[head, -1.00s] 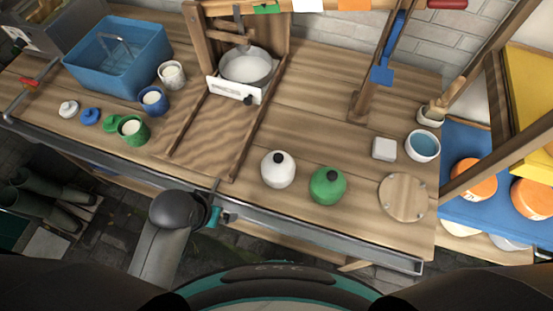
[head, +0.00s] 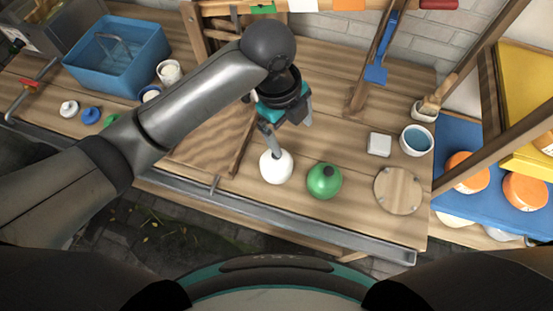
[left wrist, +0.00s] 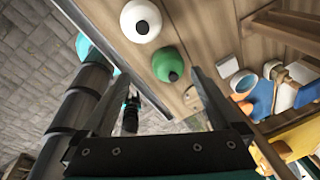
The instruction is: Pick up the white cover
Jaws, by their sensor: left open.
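The white cover (head: 277,168) is a rounded white dome on the wooden bench, left of a similar green cover (head: 324,181). My left gripper (head: 288,139) is open and empty above and behind the white cover. One finger overlaps the cover's top in the head view and hides its black knob; I cannot tell whether they touch. In the left wrist view the white cover (left wrist: 135,25) shows its black knob at the top, beyond the fingers (left wrist: 160,76). The green cover (left wrist: 167,64) appears between the fingers there.
A round wooden board (head: 399,191), a pale square block (head: 379,144) and a blue-filled cup (head: 416,140) stand to the right. A blue basin (head: 118,60) and a small white lid (head: 69,108) are at left. A wooden post (head: 368,75) rises behind the covers.

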